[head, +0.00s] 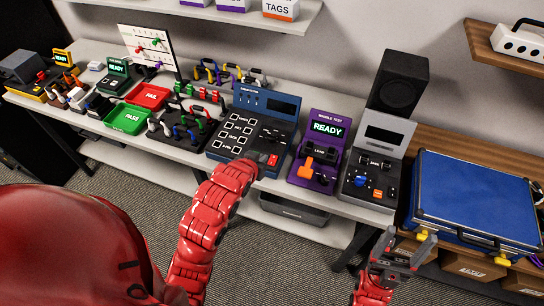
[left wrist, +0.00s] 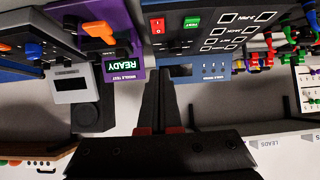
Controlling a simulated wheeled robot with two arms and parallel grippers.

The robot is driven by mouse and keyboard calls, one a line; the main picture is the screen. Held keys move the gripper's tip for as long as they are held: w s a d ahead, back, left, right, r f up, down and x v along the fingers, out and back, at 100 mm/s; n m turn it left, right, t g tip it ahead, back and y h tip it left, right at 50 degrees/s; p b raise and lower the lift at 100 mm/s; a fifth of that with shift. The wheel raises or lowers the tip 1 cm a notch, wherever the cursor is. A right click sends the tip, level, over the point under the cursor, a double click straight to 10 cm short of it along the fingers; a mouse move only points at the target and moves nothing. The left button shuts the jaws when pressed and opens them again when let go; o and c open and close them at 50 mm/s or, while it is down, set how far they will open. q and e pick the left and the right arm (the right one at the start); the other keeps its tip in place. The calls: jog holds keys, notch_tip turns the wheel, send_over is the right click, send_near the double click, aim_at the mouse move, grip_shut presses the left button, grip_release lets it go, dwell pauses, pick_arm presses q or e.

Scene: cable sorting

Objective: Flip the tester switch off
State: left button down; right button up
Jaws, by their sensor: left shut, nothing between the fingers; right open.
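The blue cable tester (head: 265,103) stands on the bench in the middle of the head view, its screen dark. A red rocker switch (head: 273,160) is at its front right corner. In the left wrist view, which is upside down, the red switch (left wrist: 157,25) sits beside a green button (left wrist: 191,21). My left gripper (left wrist: 159,85) is shut and empty, with its black fingers in front of the tester. I cannot tell the switch's position. My right gripper (head: 398,243) is open and empty, in front of the bench.
The purple wiggle tester (head: 318,157) showing READY, with an orange lever, stands right of the blue tester. A grey tester (head: 375,170) and black speaker (head: 398,82) are farther right. Red and green trays (head: 128,119) and cable racks are left. A blue case (head: 475,195) lies at far right.

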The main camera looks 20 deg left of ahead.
pick_arm(q)
jog(key=b, duration=0.4)
send_over(272, 162)
jog(key=s, duration=0.1)
notch_tip(272, 162, down, 6)
jog(key=shift+r, duration=0.15)
jog(key=f+p, duration=0.2)
jog(key=f, duration=0.1)
jog(key=shift+w, duration=0.35)
jog(key=shift+f+p, duration=0.3)
jog(key=shift+f, duration=0.35)
